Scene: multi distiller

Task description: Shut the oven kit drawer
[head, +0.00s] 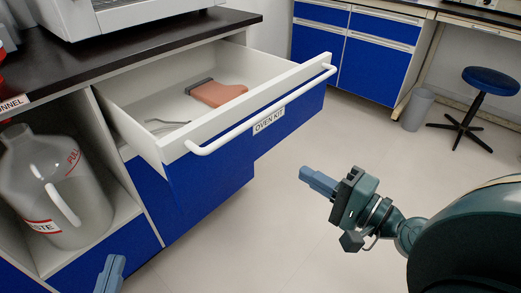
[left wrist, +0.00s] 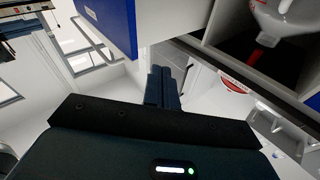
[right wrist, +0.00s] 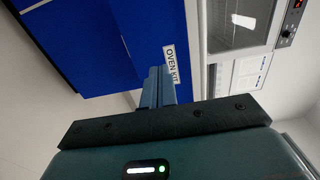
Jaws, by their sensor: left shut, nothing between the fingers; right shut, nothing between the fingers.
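The oven kit drawer (head: 215,165) is pulled far out of the counter in the head view. It has a blue front, a long white handle (head: 262,110) and an "OVEN KIT" label (head: 269,120). Inside lie a reddish-brown mitt (head: 217,93) with a dark cuff and some thin metal pieces (head: 165,126). My right gripper (head: 318,181) is shut and empty, in front of and apart from the drawer; the right wrist view shows its fingers (right wrist: 157,87) near the label in the picture. My left gripper (head: 110,272) is shut and empty, low at the bottom left, apart from the drawer.
A large grey waste jug (head: 45,185) stands in an open shelf left of the drawer. A dark countertop (head: 140,47) runs above. Blue cabinets (head: 360,60), a grey bin (head: 417,110) and a stool (head: 490,82) stand at the back. The floor before the drawer is clear.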

